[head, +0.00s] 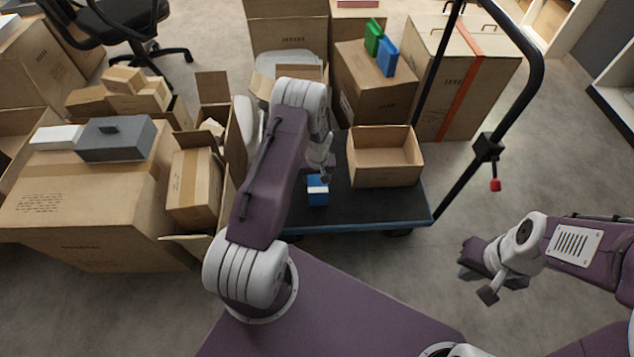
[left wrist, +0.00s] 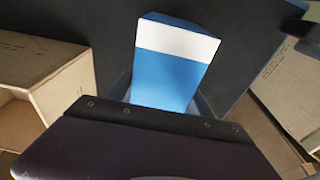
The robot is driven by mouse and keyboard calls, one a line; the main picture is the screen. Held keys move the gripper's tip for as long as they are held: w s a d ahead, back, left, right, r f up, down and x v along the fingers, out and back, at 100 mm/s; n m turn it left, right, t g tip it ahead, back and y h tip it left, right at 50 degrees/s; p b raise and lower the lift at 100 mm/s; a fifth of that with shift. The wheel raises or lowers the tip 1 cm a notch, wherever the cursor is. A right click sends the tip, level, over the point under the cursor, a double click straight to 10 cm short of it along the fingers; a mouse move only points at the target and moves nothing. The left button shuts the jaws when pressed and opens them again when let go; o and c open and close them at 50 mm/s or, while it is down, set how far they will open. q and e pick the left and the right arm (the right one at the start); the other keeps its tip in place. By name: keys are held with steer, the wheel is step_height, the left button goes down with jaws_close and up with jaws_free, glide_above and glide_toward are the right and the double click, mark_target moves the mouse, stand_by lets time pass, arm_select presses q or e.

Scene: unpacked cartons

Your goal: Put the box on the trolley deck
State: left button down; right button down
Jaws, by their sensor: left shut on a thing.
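The blue box with a white band (head: 317,196) is held by my left gripper (head: 318,176), which is mostly hidden behind its own arm in the head view. In the left wrist view the box (left wrist: 170,75) sticks out of the shut jaws over a dark surface. The trolley deck (head: 385,208) is dark with a blue edge. The box appears over its front left part; I cannot tell whether it touches the deck. My right gripper (head: 478,283) is empty, its fingers apart, over the floor right of the trolley.
An open carton (head: 384,170) stands on the deck, right of the blue box. It also shows in the left wrist view (left wrist: 40,80). The trolley's black handle (head: 527,88) rises at the right. Cartons (head: 85,215) crowd the left. Bare deck lies around the box.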

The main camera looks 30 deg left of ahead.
arm_select(q)
steer(key=shift+f, duration=0.7)
steer(key=shift+r, duration=0.2)
steer(key=shift+f, duration=0.1)
arm_select(e)
steer(key=shift+f, duration=0.5)
arm_select(q)
steer(key=shift+c, duration=2.1)
jaws_free()
